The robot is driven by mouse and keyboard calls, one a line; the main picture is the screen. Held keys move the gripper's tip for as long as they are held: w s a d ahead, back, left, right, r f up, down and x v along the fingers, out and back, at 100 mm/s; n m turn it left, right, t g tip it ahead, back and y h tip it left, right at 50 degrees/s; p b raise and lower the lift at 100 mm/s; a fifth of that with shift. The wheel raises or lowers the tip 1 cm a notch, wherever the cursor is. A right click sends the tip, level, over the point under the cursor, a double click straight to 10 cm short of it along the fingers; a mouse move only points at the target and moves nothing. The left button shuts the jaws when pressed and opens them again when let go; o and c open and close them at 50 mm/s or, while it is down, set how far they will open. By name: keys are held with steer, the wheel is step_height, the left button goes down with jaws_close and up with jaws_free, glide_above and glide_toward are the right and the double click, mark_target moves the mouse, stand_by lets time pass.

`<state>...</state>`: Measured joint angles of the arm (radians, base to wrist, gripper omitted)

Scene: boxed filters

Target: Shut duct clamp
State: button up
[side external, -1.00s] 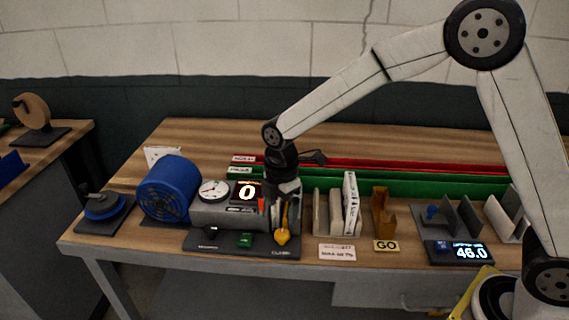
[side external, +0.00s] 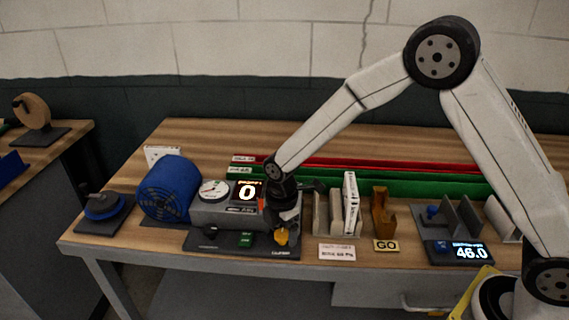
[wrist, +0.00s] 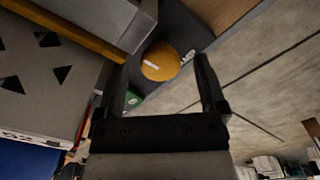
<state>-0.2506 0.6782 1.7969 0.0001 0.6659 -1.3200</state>
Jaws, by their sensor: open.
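The duct clamp's yellow-orange handle (side external: 281,237) stands at the right end of the dark base panel, by the "CLAMP" label. In the wrist view its round orange knob (wrist: 160,62) lies beyond and between my fingertips. My gripper (side external: 286,216) points down over the clamp. The wrist view shows my gripper (wrist: 163,75) with its two fingers apart and nothing held between them. I cannot tell whether a finger touches the knob. The grey duct housing (side external: 222,212) with a dial and a display reading 0 stands left of the clamp. My gripper hides part of the clamp in the side view.
A blue blower (side external: 166,188) stands left of the housing. A green button (side external: 245,240) and black knob (side external: 210,231) sit on the base panel. Upright filters (side external: 337,212) and a brown GO gauge (side external: 383,211) stand close to the right. Red and green trays lie behind.

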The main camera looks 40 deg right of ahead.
steer(key=shift+f, duration=0.25)
jaws_close()
steer(key=shift+m, duration=1.5)
jaws_free()
